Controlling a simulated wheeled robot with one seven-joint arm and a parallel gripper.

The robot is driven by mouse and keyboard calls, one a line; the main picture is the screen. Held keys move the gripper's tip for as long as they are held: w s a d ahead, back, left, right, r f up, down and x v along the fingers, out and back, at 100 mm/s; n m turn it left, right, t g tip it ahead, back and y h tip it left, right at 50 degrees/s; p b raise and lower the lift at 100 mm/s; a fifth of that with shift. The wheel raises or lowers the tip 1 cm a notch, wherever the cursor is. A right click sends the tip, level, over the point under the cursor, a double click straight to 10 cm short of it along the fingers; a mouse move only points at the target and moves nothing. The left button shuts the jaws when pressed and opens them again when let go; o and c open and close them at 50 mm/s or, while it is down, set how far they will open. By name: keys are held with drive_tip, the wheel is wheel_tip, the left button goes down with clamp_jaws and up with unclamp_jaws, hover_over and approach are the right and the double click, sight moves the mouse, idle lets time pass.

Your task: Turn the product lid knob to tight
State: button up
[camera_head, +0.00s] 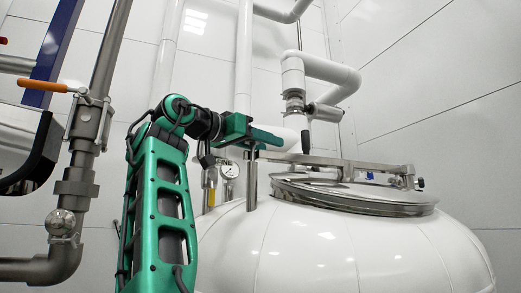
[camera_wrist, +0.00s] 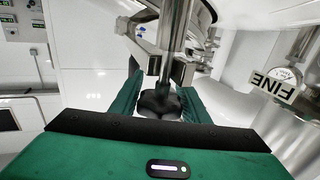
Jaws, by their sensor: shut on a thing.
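The product lid (camera_head: 345,195) is a round, shiny metal cover on top of the white tank (camera_head: 330,245) in the head view. A metal bar (camera_head: 325,162) crosses above it and runs left to an upright metal post. The knob (camera_wrist: 158,103) is black and lobed, on a metal rod in the wrist view. My green gripper (camera_head: 262,136) is above the left end of the bar. In the wrist view its fingers (camera_wrist: 163,98) are on both sides of the knob, shut on it. The knob is hidden by my gripper in the head view.
White pipes with a valve (camera_head: 294,102) rise behind the lid. A pressure gauge (camera_head: 229,170) stands near the post. A grey pipe with an orange-handled valve (camera_head: 43,86) is at the left.

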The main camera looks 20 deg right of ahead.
idle(0.4)
drive_tip(key=o, duration=1)
drive_tip(key=shift+w, duration=0.15)
drive_tip(key=shift+a, duration=0.1)
drive_tip(key=v, duration=1)
drive_tip(key=shift+a, duration=0.3)
